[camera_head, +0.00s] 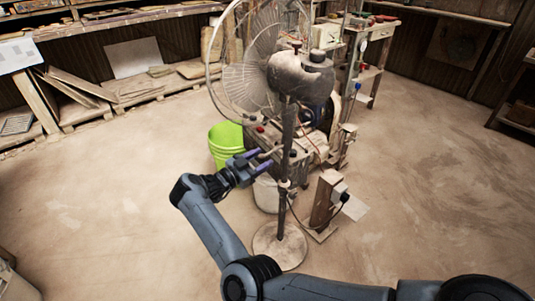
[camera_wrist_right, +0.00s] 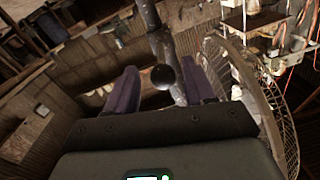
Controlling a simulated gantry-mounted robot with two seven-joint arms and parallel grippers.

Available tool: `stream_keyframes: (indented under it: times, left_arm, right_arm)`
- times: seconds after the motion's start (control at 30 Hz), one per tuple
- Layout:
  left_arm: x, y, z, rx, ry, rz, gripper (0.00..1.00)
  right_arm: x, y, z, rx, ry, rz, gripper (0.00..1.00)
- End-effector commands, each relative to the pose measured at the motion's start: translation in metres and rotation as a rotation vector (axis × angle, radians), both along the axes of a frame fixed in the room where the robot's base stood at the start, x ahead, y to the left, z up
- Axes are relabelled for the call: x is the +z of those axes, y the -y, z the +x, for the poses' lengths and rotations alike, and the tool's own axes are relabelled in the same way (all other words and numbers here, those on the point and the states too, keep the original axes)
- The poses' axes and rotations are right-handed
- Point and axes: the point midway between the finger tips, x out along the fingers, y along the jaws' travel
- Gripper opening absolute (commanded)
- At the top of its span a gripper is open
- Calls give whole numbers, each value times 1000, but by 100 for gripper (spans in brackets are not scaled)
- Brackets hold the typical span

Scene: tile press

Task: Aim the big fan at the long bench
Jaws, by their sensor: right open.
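The big pedestal fan stands on a round base (camera_head: 279,247). My right gripper (camera_head: 264,158) is open beside the fan's pole (camera_head: 287,140), below the fan head. In the right wrist view, a dark round knob (camera_wrist_right: 163,77) shows between the open fingers, with the pole behind it and the cage (camera_wrist_right: 262,100) to the right. Contact cannot be told. A long low bench (camera_head: 120,101) with boards on it runs along the left back wall. My left gripper is out of view.
A green bucket (camera_head: 226,146) and a white bucket (camera_head: 266,195) stand behind the pole. A cluttered machine stand is close behind the fan. A wooden post with a cable (camera_head: 324,199) stands right of it.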

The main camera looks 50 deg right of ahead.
Motion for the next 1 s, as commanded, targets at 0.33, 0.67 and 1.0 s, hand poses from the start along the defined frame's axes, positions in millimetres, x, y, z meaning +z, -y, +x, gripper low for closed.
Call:
stream_keyframes:
  times: [0.33, 0.67, 1.0]
  left_arm:
    - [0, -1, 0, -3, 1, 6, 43]
    - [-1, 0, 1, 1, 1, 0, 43]
    - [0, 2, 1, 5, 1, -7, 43]
  right_arm:
    - [-1, -52, 10, 0, 2, 3, 53]
    - [0, -63, 12, 0, 0, -1, 53]
    - [-1, -63, 11, 0, -4, -1, 53]
